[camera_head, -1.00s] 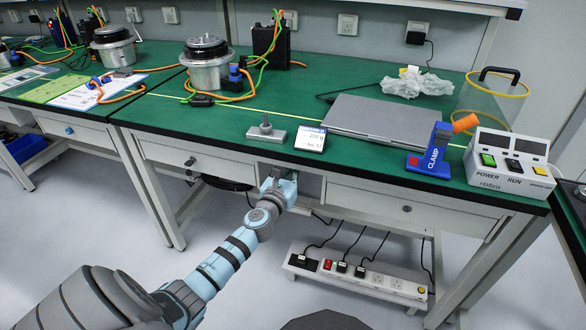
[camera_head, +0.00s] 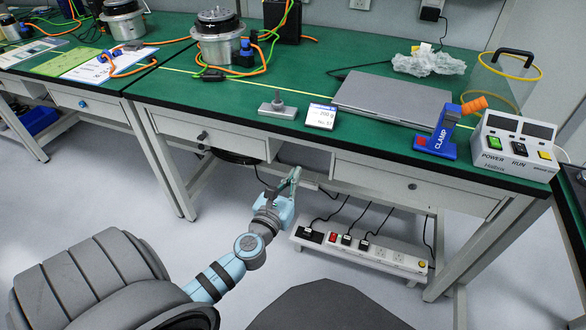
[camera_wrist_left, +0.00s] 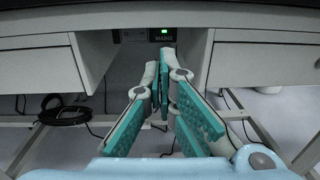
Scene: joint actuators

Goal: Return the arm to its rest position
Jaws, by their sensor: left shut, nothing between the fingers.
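My left gripper (camera_head: 291,178) is in front of the green-topped workbench (camera_head: 300,80), below its front edge. It is shut and empty, with its fingers pointing at the open gap between two drawers. In the left wrist view the teal-padded fingers (camera_wrist_left: 165,62) come together at their tips with nothing between them. Behind them, a dark unit with a lit green indicator (camera_wrist_left: 168,32) sits under the bench top. My left arm reaches in from the lower left. My right gripper does not show.
On the bench are a joint actuator (camera_head: 217,45), a metal fixture (camera_head: 278,105), a small display (camera_head: 321,116), a closed laptop (camera_head: 392,99), a blue clamp (camera_head: 437,139) and a control box (camera_head: 514,148). A power strip (camera_head: 362,250) is below. Open floor lies left of my arm.

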